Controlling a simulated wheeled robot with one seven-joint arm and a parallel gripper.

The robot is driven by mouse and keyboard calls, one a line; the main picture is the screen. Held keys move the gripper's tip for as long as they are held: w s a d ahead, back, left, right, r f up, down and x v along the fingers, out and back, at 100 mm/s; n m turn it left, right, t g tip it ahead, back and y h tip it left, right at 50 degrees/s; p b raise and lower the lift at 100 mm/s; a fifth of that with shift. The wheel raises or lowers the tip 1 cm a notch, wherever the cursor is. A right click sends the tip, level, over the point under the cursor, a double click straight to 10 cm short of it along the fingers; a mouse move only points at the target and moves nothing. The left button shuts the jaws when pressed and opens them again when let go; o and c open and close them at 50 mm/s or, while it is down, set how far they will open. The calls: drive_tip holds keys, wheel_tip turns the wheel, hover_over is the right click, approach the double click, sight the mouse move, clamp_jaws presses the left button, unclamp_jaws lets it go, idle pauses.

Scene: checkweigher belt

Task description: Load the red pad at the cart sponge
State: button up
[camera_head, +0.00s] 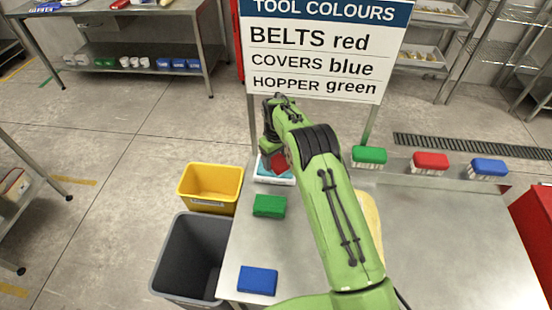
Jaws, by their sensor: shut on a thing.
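The red pad (279,165) shows partly beneath my gripper (273,157), which is shut on it. It is over a small white tray with a light-blue inside (264,172), near the table's far left corner. My arm hides part of the tray and of the pad. I cannot tell whether the pad touches the blue inside. A green pad (269,206) and a blue pad (257,281) lie on the steel table (450,240) along its left side.
Green (369,155), red (431,161) and blue (489,167) topped brushes stand along the table's back. A yellow bin (211,187) and a grey bin (190,255) stand left of the table. A tool colours sign (322,50) stands behind. The table's right is clear.

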sight(276, 160)
idle(0.4)
drive_tip(key=shift+r+p, duration=2.3)
drive_tip(key=shift+r, duration=1.3)
drive_tip(key=shift+f, duration=0.15)
